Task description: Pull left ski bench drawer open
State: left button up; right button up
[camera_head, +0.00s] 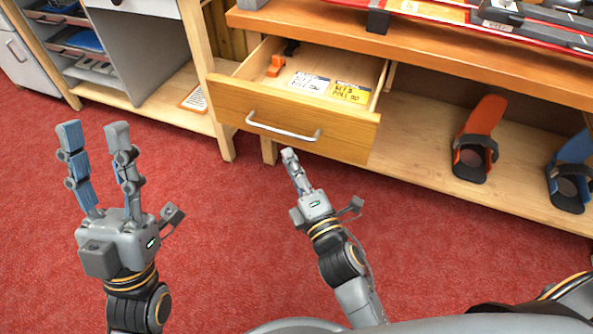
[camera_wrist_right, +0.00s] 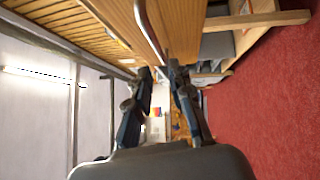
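The wooden drawer (camera_head: 290,118) under the bench is pulled out, and its inside shows. Its metal bar handle (camera_head: 284,129) also shows in the right wrist view (camera_wrist_right: 149,32). My right gripper (camera_head: 290,154) is seen edge-on in the head view, its tips just below and in front of the handle. In the right wrist view, its two fingers (camera_wrist_right: 160,70) stand apart with a gap, and the handle lies ahead of that gap. I see no grip on it. My left gripper (camera_head: 93,128) is open and empty over the red floor, left of the drawer.
The drawer holds an orange item (camera_head: 275,66), a white card (camera_head: 309,82) and a yellow card (camera_head: 348,92). The bench top (camera_head: 420,55) carries a ski at the right. Orange (camera_head: 485,117) and blue bindings stand on the lower shelf. The red carpet (camera_head: 220,250) is clear.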

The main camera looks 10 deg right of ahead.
jog(key=shift+v, duration=1.3)
